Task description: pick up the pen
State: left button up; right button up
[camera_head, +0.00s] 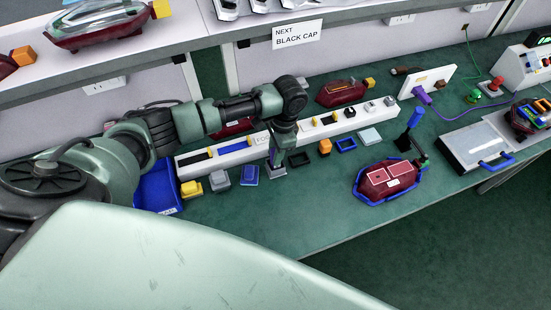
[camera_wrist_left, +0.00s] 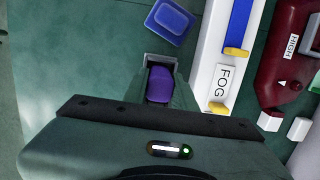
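I cannot clearly make out a pen in either view. My left gripper (camera_head: 275,171) points down at the bench, just right of a blue block. In the left wrist view a purple piece (camera_wrist_left: 160,85) sits between the fingers of this gripper (camera_wrist_left: 161,66). I cannot tell whether it is the pen or whether the fingers press on it. A small purple object (camera_head: 422,95) lies farther right, by a white panel; its kind is unclear. My right gripper is not in view.
A long white rack labelled FOG (camera_wrist_left: 222,82) runs behind the gripper. The blue block (camera_head: 249,175), a grey block (camera_head: 220,181) and a yellow block (camera_head: 191,189) stand left of it. A red lamp (camera_head: 388,182) lies right. The green bench front (camera_head: 300,222) is clear.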

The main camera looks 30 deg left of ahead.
pick_arm(q)
grip_shut()
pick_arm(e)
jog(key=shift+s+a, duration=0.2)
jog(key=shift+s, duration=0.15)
pick_arm(q)
jog(key=shift+r, duration=0.1)
